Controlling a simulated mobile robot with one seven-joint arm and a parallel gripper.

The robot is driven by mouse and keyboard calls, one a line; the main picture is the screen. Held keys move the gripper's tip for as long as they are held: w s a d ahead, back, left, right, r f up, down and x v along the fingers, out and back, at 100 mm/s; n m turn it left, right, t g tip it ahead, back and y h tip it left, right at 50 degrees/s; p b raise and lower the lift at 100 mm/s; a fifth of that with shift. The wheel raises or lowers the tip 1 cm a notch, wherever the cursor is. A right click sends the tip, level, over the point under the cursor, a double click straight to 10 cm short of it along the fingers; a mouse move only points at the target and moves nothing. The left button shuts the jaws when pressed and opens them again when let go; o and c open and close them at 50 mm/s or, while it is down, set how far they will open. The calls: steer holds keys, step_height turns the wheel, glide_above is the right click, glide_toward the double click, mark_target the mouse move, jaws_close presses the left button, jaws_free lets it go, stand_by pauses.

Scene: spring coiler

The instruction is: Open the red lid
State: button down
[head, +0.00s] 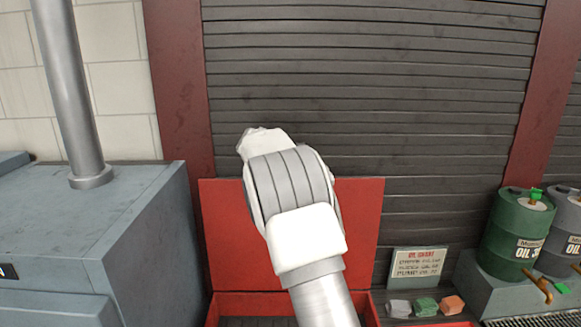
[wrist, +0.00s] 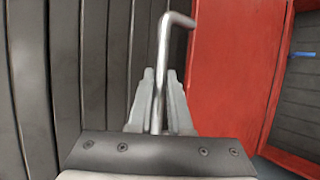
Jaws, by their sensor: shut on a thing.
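The red lid (head: 226,235) stands raised, close to upright, at the back of an open red box (head: 250,303) in the head view. In the wrist view the lid (wrist: 237,65) is a broad red panel on the right. My gripper (wrist: 160,78) is shut on a bent grey metal handle (wrist: 164,42) beside the lid's edge. The rod stands between the two fingers and its hooked end points right, towards the red panel. In the head view my arm covers the middle of the lid and hides the fingers and handle.
A dark roller shutter (head: 440,130) is close behind the lid. A blue-grey cabinet (head: 150,240) stands at left. Green and grey oil drums (head: 515,230) stand at right. A small sign (head: 417,264) and several coloured blocks (head: 426,306) sit right of the box.

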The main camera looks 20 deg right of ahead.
steer(key=c, duration=0.8)
jaws_free()
steer(key=shift+c, duration=0.2)
steer(key=shift+s, duration=0.1)
steer(key=b+v, duration=0.4)
steer(key=v, duration=1.3)
steer(key=shift+r, duration=0.2)
steer(key=shift+a, duration=0.1)
steer(key=s+d+f+m+g+y+b, duration=0.1)
steer(key=s+f+m+y, duration=0.15)
steer(key=s, duration=0.75)
steer(key=s+d+f+m+g+y+b, duration=0.1)
steer(key=s+f+m+y, duration=0.15)
steer(key=s, duration=0.65)
steer(key=s+a+f+m+y, duration=0.1)
steer(key=s+a+f+m, duration=0.2)
steer(key=s+f, duration=0.3)
steer(key=s+a+f+m+y+b, duration=0.1)
steer(key=s+f+m, duration=0.3)
steer(key=s, duration=1)
step_height(320, 180, down, 3)
steer(key=shift+s+a+f+g+y, duration=0.2)
steer(key=shift+s+a+g+y, duration=0.15)
steer(key=shift+a+y, duration=0.4)
